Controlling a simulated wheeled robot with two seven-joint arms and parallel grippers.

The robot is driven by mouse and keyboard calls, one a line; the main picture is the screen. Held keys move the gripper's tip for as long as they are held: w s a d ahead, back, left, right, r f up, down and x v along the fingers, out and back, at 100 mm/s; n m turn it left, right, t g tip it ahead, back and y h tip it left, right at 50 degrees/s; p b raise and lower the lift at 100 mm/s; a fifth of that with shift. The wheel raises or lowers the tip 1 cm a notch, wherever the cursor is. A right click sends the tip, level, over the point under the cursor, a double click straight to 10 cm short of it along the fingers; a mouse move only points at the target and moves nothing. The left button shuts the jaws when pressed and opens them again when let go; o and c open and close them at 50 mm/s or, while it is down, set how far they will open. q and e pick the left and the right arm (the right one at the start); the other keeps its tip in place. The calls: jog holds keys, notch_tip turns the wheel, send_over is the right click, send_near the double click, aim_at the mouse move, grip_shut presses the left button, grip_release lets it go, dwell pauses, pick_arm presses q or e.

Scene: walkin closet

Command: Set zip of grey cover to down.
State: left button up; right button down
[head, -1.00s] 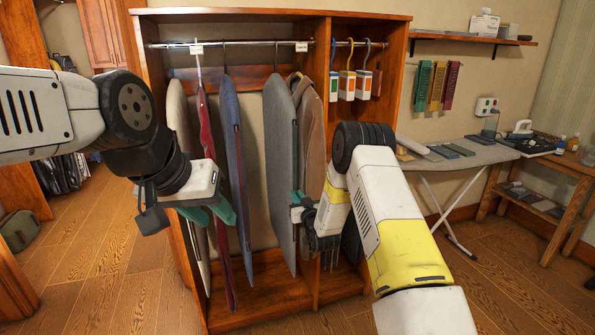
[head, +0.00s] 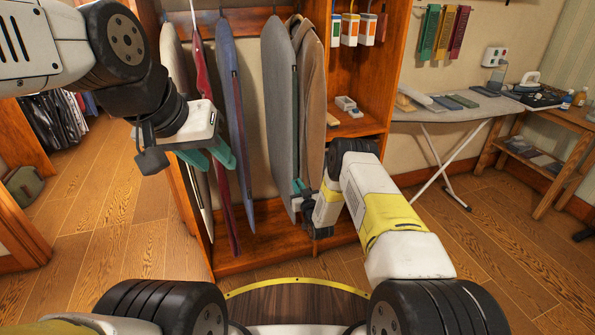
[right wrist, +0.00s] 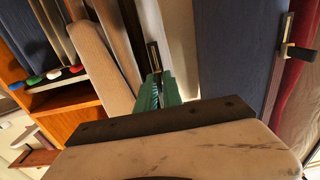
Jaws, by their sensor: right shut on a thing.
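The grey cover (head: 276,110) hangs in the middle of the closet in the head view, with a dark teal strip along its right edge. My right gripper (head: 299,189) is at that edge near the cover's lower end. In the right wrist view its green fingers (right wrist: 164,90) are shut together at a dark zip piece with a brassy edge (right wrist: 153,56); the exact grip is partly hidden by the fingers. My left gripper (head: 208,160) is open and empty, in front of the red and blue covers and apart from the grey one.
A blue cover (head: 230,90) and a red cover (head: 206,80) hang left of the grey one. A brown coat (head: 312,100) hangs close on its right. An ironing board (head: 425,113) stands at the right. The wooden floor (head: 110,220) is clear in front.

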jog(key=c, duration=1.6)
grip_release()
jog(key=v, duration=0.8)
jog(key=shift+r, duration=0.1)
